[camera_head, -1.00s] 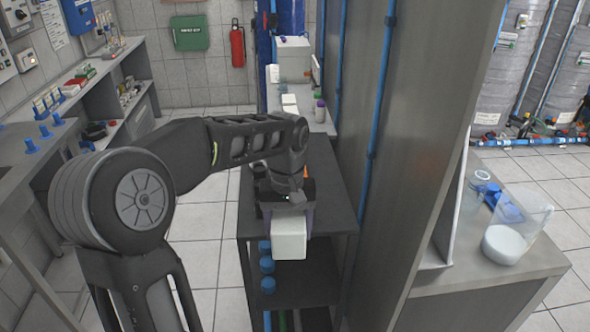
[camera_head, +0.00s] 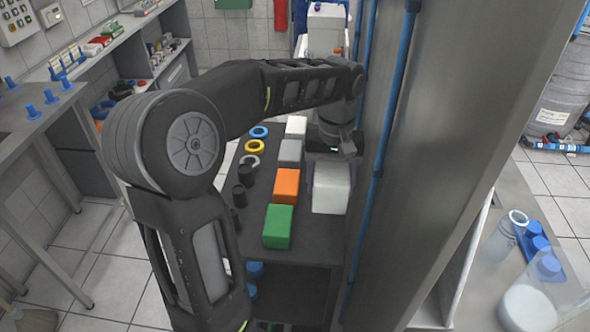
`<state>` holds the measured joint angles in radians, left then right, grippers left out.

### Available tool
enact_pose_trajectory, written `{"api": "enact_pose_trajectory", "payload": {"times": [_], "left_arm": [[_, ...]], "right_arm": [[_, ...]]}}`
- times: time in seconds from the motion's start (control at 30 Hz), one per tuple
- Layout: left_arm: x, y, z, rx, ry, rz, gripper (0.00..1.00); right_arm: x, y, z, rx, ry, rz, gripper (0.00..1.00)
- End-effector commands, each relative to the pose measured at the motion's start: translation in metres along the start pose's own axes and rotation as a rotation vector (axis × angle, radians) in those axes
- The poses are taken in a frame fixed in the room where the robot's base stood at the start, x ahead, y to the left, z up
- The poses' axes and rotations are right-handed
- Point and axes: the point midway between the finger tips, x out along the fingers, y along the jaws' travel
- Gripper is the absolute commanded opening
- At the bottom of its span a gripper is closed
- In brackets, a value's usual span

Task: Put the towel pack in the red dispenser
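A white block-shaped pack (camera_head: 332,190), which looks like the towel pack, is between the fingers of my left gripper (camera_head: 331,178). The gripper is shut on its sides and reaches it from the far side. The pack is over the right part of the dark table (camera_head: 310,248), close to the tall grey panel; I cannot tell whether it touches the tabletop. I cannot make out a red dispenser in this view. My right gripper is not in view.
Green (camera_head: 278,226), orange (camera_head: 286,186), grey (camera_head: 290,153) and white (camera_head: 296,127) blocks line the table. Rings and dark cylinders (camera_head: 245,174) stand left of them. A tall grey panel (camera_head: 440,140) with a blue pipe (camera_head: 378,150) rises on the right. A jug (camera_head: 535,300) stands beyond it.

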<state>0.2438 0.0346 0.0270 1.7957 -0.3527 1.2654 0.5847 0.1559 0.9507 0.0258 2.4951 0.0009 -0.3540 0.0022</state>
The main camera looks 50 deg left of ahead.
Motion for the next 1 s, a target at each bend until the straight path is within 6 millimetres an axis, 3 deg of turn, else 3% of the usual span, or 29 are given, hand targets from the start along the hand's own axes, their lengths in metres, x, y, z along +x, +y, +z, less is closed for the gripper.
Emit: {"api": "enact_pose_trajectory", "payload": {"times": [0.27, 0.63, 1.0], "left_arm": [[0.004, 0.000, 0.000, 0.000, -0.001, 0.000, 0.18], [0.060, -0.001, -0.001, -0.001, -0.003, -0.002, 0.18], [0.066, 0.000, -0.001, 0.000, 0.000, 0.000, 0.18]], "right_arm": [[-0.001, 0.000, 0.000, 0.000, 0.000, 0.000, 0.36], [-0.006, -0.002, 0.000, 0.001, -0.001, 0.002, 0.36], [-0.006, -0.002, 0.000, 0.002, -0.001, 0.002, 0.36]]}}
